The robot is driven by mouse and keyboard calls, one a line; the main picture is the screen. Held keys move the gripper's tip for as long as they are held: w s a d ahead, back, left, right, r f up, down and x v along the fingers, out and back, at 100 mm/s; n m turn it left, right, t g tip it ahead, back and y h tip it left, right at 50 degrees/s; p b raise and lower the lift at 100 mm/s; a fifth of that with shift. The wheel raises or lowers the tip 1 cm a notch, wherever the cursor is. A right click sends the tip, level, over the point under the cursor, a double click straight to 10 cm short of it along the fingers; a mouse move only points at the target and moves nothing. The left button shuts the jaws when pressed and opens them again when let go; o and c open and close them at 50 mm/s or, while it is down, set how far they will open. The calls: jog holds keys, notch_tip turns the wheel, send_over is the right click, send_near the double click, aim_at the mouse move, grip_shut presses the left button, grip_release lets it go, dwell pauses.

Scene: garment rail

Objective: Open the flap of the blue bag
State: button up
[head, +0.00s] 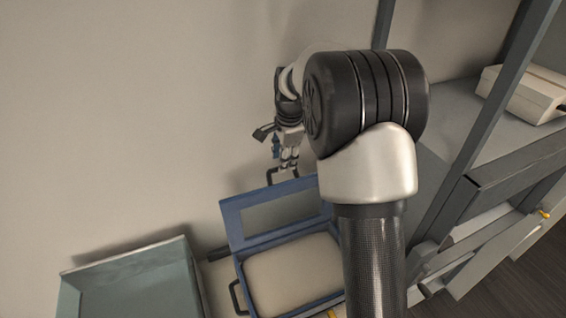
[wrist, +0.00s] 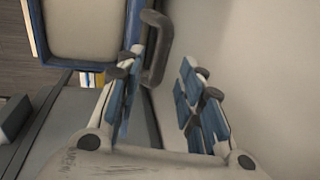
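The blue bag (head: 290,272) is a blue-rimmed case with a cream inside, low in the middle of the head view. Its flap (head: 232,222) stands up at the back, tilted away from the opening, near the wall. A dark handle (head: 270,176) shows at the flap's upper edge. My gripper (head: 289,166) is beside that handle. In the wrist view my gripper (wrist: 170,52) has its blue-padded fingers apart. The dark handle (wrist: 158,50) appears close to the left finger, with a gap to the right finger. My arm hides the bag's right side.
A teal open bin (head: 130,280) stands left of the bag. A second dark handle (head: 235,297) is on the bag's left side. A grey shelf rack (head: 480,150) with a cream box (head: 525,95) stands at right. The pale wall is close behind my gripper.

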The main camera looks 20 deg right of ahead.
jog(key=shift+x, duration=1.6)
grip_shut()
